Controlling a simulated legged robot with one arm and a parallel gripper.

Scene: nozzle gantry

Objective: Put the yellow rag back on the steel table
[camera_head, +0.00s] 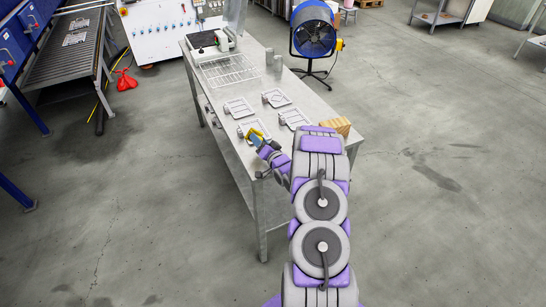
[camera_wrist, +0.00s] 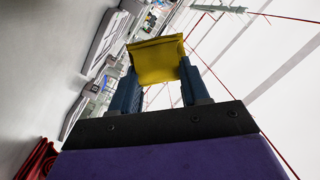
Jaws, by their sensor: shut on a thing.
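The yellow rag (camera_wrist: 157,60) is a small folded cloth pinched between the two blue fingertips of my gripper (camera_wrist: 157,80) in the wrist view. In the head view the rag (camera_head: 254,133) is a small yellow patch at my gripper (camera_head: 258,138), near the left long side of the steel table (camera_head: 300,90). The steel table is a long grey bench. In the wrist view its surface (camera_wrist: 50,60) fills the left side, and the rag appears apart from it. My arm hides part of the table's near end.
Several pale trays (camera_head: 239,107) lie on the table's middle. A wooden block (camera_head: 336,126) sits at its near right corner, a wire rack (camera_head: 228,70) farther back. A red folded item (camera_wrist: 37,160) shows low in the wrist view. A blue fan (camera_head: 313,36) stands beyond the table.

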